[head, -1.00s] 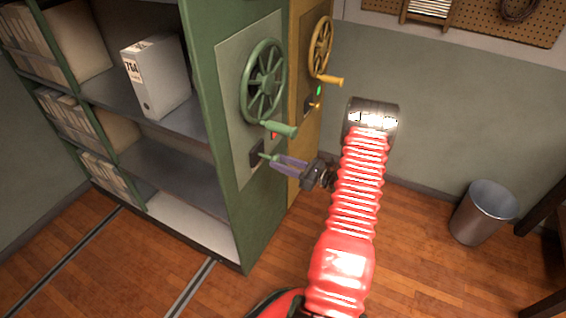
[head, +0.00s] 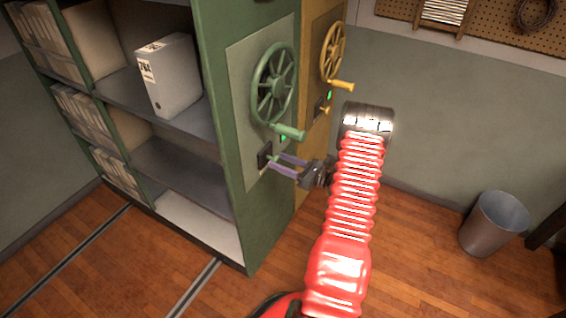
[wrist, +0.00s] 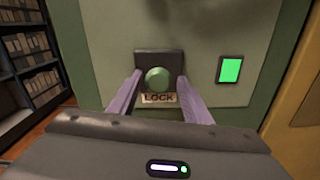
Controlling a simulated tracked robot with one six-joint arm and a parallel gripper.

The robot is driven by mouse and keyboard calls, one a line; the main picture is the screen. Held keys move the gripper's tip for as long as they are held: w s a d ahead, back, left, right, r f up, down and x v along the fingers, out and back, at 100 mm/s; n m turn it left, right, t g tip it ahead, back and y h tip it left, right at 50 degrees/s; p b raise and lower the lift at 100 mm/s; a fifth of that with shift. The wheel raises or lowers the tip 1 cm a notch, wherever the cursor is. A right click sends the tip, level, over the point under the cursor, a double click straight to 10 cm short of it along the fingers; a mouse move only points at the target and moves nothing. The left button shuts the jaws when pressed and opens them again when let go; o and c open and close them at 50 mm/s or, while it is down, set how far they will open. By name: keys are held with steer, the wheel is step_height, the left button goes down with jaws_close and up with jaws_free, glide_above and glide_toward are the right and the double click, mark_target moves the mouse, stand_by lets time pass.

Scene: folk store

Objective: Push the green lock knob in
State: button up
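The round green lock knob (wrist: 157,78) sits close against its dark plate (wrist: 158,61), above a label reading LOCK (wrist: 158,98). In the head view the knob (head: 272,158) is small, low on the green cabinet's end panel. In the head view my gripper (head: 276,161) reaches in from the right at the plate. The indicator (wrist: 230,69) right of the knob is lit green.
The green handwheel (head: 274,84) and its crank handle (head: 288,131) are just above my gripper. A yellow cabinet with a yellow handwheel (head: 333,52) stands behind. A metal bin (head: 494,224) is at the right on open floor.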

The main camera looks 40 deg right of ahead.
steer(key=shift+o, duration=0.6)
steer(key=shift+s, duration=0.1)
steer(key=v, duration=1.3)
steer(key=shift+s, duration=0.3)
steer(key=shift+d+f, duration=0.1)
